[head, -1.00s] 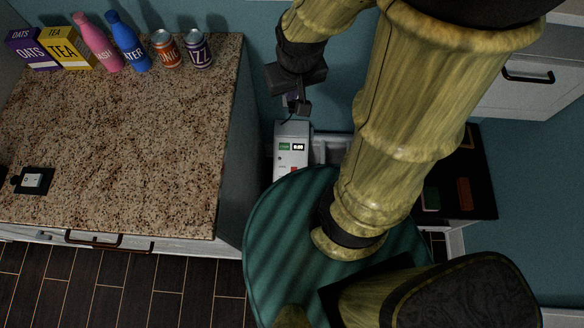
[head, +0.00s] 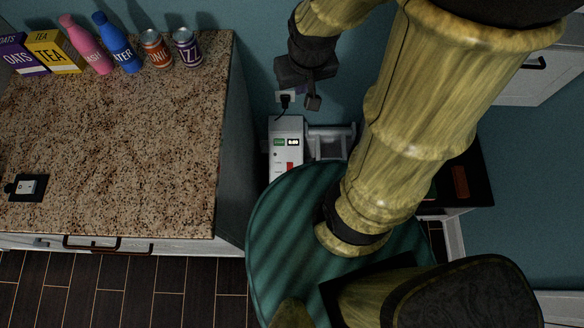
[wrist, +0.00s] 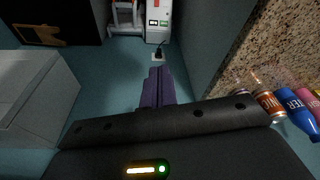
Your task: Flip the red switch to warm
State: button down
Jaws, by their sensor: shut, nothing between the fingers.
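A white appliance (head: 286,153) stands on the floor against the teal wall, with a small green-and-black display (head: 286,142) on its face. The red switch (head: 290,166) sits below the display, close to my own green base, which covers the lower part of the appliance. I cannot tell which position the switch is in. My gripper (head: 312,103) is shut and empty, apart from the switch, above the appliance in the head view. In the wrist view the purple fingers of my gripper (wrist: 155,70) are together, pointing toward the wall outlet and the appliance (wrist: 158,22).
A wall outlet (head: 286,97) with a black plug and cord is near my gripper. A granite counter (head: 120,130) with boxes, bottles and cans (head: 187,48) stands at left. A grey-white rack (head: 331,140) is right of the appliance. A white cabinet (wrist: 38,95) is left in the wrist view.

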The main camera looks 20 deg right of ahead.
jog(key=shift+s, duration=0.1)
jog(key=w+f+n+g+b, duration=0.1)
jog(key=w+f+n+b, duration=0.2)
jog(key=f+n+b, duration=0.7)
jog(key=w+f+n+g+b, duration=0.2)
jog(key=f+n+b, duration=0.9)
jog(key=f, duration=1.8)
jog(key=w+f+n+g+y+b, duration=0.1)
jog(key=w+f+n+b, duration=0.4)
jog(key=f+n+b, duration=0.6)
notch_tip(320, 180, down, 9)
jog(key=g+b, duration=0.1)
jog(key=b, duration=0.4)
jog(key=shift+b, duration=0.4)
jog(key=shift+f, duration=0.1)
